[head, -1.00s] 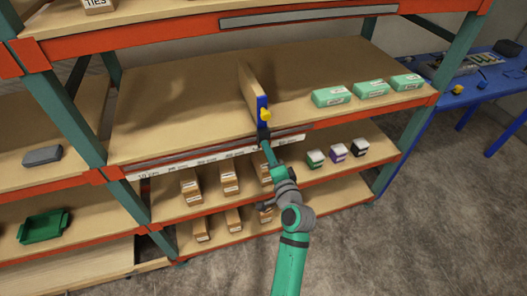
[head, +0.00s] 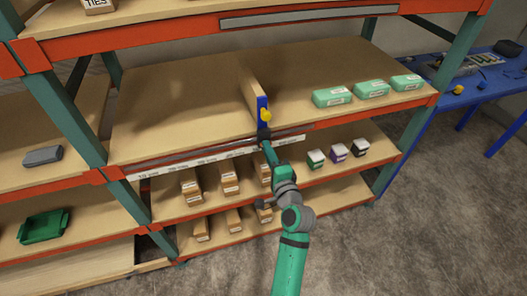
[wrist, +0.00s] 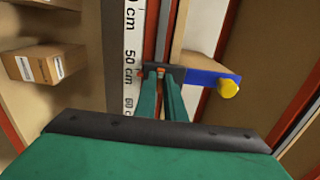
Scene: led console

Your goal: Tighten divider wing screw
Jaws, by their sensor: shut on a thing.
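The divider (head: 251,87) is a thin wooden board standing upright on the middle shelf. Its front edge has a blue bracket (head: 262,106) with a yellow knob (head: 266,115). In the wrist view the blue bracket (wrist: 207,77) and yellow knob (wrist: 228,88) are right of my fingers. My gripper (head: 266,141) is at the shelf's front edge, just below the bracket. It is shut on a small dark part at the divider's foot (wrist: 178,71), apart from the yellow knob. My fingertips partly hide this part, and I cannot tell whether it is the wing screw.
A white centimetre scale (wrist: 130,50) runs along the shelf front. Teal boxes (head: 371,89) stand right of the divider; the shelf is clear to its left. Brown boxes (head: 229,183) and small cartons (head: 338,153) are on the shelf below. A blue table (head: 470,85) is at right.

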